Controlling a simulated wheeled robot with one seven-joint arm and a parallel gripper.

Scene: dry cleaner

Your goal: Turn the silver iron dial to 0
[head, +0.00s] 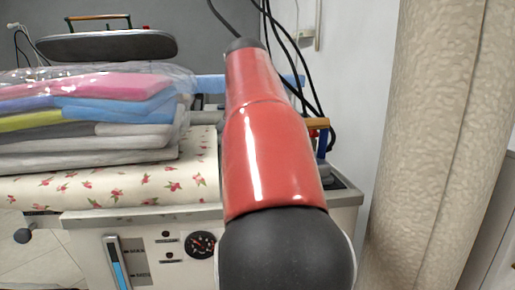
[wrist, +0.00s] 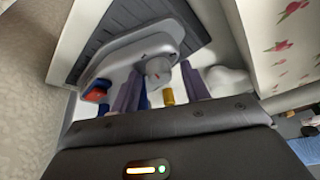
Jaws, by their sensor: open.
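The silver iron (wrist: 125,62) is close ahead in the wrist view, on a dark ribbed rest (wrist: 118,30). Its round pale dial (wrist: 158,68) has a small red mark. I cannot read the number it points to. My gripper (wrist: 160,77) is open, with one grey-purple finger on each side of the dial in the picture. I cannot tell whether either finger touches it. In the head view my red arm hides the gripper and most of the iron's area. A wooden-coloured handle (head: 317,123) on a blue post shows just right of the arm.
A flower-patterned ironing table (head: 110,190) with bagged folded clothes (head: 90,110) is left of my arm. Black cables (head: 300,70) hang behind. A beige curtain (head: 440,130) stands close on the right.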

